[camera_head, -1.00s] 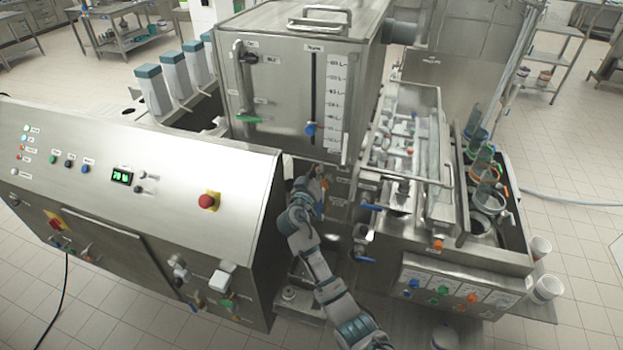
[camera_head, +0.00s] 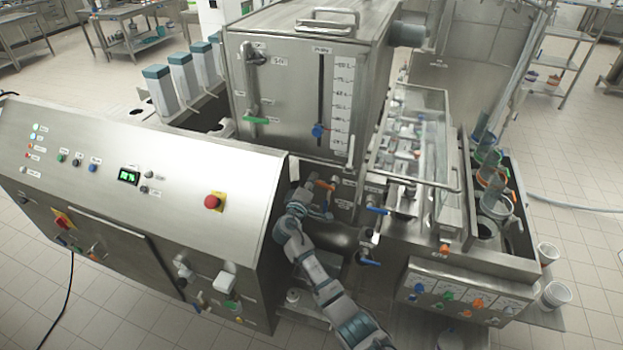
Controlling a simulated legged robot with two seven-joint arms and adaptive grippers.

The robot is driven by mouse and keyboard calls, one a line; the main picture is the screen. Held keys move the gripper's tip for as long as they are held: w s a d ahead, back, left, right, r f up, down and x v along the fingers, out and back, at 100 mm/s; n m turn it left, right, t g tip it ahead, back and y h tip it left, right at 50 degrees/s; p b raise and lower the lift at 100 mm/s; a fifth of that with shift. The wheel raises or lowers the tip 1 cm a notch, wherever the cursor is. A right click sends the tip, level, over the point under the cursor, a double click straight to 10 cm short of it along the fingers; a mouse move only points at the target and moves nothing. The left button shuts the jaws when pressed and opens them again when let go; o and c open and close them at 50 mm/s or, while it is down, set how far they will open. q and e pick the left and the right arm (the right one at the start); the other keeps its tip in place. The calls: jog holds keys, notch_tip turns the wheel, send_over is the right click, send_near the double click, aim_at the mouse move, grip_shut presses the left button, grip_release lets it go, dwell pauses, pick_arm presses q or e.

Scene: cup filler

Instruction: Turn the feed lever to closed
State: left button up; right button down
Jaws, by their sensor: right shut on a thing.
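The lever with an orange handle (camera_head: 323,185) sits on the steel front just under the tank, right of the control cabinet. I take it to be the feed lever; its label is too small to read. My right gripper (camera_head: 326,211) is at this lever, shut on it, with the fingers just below the orange part. The exact grip is partly hidden by the hand. The handle now lies roughly sideways in the picture. My left gripper is out of view.
The tank (camera_head: 290,90) stands above, with a green-handled lever (camera_head: 256,120) and a blue slider knob (camera_head: 318,131). The slanted control cabinet (camera_head: 150,170) is close on the left. Blue-handled valves (camera_head: 378,210) jut out on the right. Cups (camera_head: 555,294) stand at far right.

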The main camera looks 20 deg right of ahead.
jog(key=shift+d+f+n, duration=0.2)
jog(key=shift+f+n, duration=0.65)
jog(key=shift+n, duration=0.45)
jog(key=c, duration=1.3)
grip_release()
jog(key=shift+w+d, duration=0.1)
jog(key=shift+o, duration=0.8)
jog(key=shift+w+d+f, duration=0.1)
jog(key=v, duration=1.1)
jog(key=shift+s, duration=0.2)
jog(key=shift+f, duration=0.15)
